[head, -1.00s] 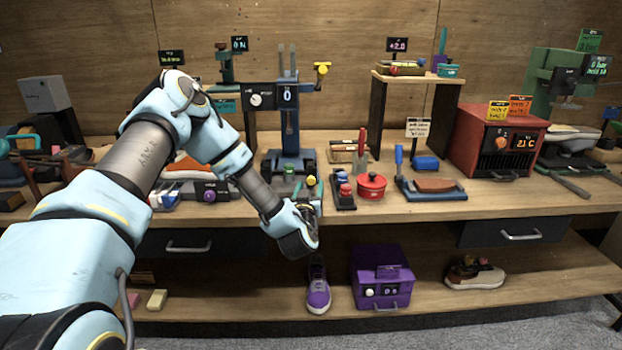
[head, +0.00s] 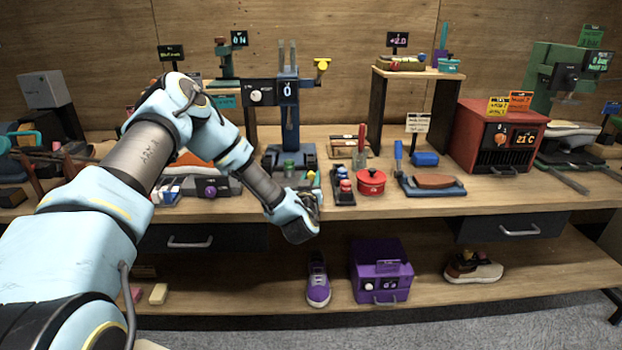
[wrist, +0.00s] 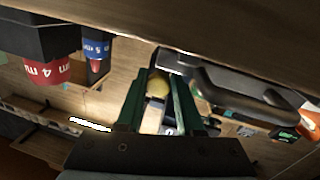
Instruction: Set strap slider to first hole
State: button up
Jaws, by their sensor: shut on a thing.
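In the wrist view, the green fingers of my gripper (wrist: 162,78) are closed around a round yellow knob (wrist: 158,86). A pale piece shows below the knob between the fingers. In the head view, my gripper (head: 314,198) is at the front edge of the bench, below the blue stand. A small yellow knob (head: 311,175) shows just above it, beside a green-topped item. I cannot make out the strap, its holes or the slider's setting; my gripper and wrist hide much of that spot.
The blue stand (head: 290,120) with a "0" display rises behind my gripper. A black block with red and blue caps (head: 343,188) and a red pot (head: 371,182) stand close to the right. A purple sneaker (head: 318,281) and a purple box (head: 380,271) sit on the lower shelf.

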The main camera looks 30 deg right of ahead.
grip_shut()
dwell(0.8)
